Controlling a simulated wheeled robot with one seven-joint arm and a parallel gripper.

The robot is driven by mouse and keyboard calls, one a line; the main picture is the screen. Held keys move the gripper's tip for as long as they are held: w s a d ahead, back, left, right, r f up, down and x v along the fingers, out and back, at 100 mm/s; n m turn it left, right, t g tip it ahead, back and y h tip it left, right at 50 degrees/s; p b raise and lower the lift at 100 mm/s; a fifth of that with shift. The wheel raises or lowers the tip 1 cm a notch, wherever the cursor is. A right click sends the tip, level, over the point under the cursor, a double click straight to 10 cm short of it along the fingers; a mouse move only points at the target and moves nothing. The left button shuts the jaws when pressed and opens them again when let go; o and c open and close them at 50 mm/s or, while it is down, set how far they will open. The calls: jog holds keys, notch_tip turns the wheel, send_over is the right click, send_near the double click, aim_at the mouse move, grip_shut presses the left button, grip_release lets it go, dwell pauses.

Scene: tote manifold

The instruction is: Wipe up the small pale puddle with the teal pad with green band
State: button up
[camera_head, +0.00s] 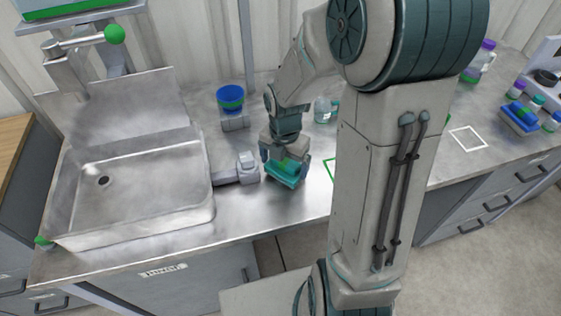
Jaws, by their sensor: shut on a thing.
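My gripper (286,163) points down over the metal counter, right of the sink. It is shut on the teal pad with green band (284,179), which is held between its fingers at or just above the counter surface. I cannot tell whether the pad touches the counter. I cannot make out the small pale puddle; glare on the metal or my arm may hide it.
The sink (142,237) fills the left of the counter (262,222). A grey clamp-like fixture (246,166) stands just left of my gripper. The front counter strip is clear.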

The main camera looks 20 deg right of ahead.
jog(key=shift+s+r+p, duration=0.1)
jog(key=shift+r+p, duration=2.45)
jog(key=shift+r, duration=0.2)
notch_tip(320, 180, up, 3)
jog(key=p, duration=0.3)
